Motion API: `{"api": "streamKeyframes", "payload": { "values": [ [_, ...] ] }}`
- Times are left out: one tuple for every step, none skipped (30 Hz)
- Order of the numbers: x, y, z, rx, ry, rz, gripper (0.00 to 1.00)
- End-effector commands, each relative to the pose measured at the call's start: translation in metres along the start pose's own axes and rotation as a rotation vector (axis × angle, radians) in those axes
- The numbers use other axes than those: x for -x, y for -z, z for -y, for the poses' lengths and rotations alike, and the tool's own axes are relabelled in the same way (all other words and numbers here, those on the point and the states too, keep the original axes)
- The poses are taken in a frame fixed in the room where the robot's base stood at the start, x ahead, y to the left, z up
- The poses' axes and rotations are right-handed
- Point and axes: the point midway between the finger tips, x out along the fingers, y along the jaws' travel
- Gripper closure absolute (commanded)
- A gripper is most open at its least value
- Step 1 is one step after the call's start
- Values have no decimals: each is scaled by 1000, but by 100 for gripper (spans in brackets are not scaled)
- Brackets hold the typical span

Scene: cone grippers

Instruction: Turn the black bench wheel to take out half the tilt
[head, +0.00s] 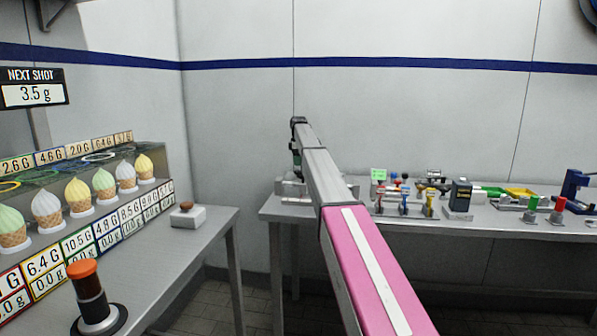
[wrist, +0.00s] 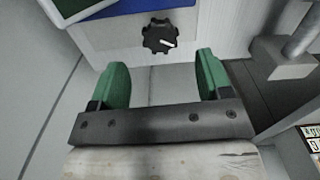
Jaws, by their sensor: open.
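The black wheel (wrist: 160,36) shows in the wrist view as a lobed knob with a short white mark on its face. It sits on a blue and white surface at the top middle. My gripper (wrist: 158,72) has two green fingers, spread apart, with nothing between them. The wheel lies beyond the fingertips, roughly centred between them, and appears apart from both. In the head view my pink and grey arm reaches to the left end of the back bench (head: 480,217). The gripper is mostly hidden behind the arm there, and I cannot make out the wheel.
A grey metal post on a block (wrist: 290,58) stands right of the wheel. The back bench holds coloured tools and a blue machine (head: 576,190). A left table carries ice cream cones (head: 76,198), an orange-topped cylinder (head: 90,292) and a small button box (head: 187,215).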

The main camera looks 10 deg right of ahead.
Motion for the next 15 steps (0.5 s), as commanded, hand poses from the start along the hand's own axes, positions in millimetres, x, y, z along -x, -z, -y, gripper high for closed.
{"api": "streamKeyframes", "payload": {
  "values": [
    [-11,0,1,0,1,0,29],
    [-17,0,1,0,2,0,29],
    [-24,0,1,0,2,0,29],
    [-28,0,1,0,2,0,29],
    [-33,0,1,0,1,0,29],
    [-38,0,1,0,1,0,29],
    [-42,0,0,0,1,0,29],
    [-45,0,0,0,0,0,29],
    [-49,0,0,0,1,0,29],
    [-51,0,0,0,1,0,29],
    [-52,0,0,0,1,0,29],
    [-53,0,0,0,0,0,29],
    [-54,0,0,0,0,0,29],
    [-54,0,0,0,0,0,29],
    [-54,0,0,0,0,0,29]
  ]
}}
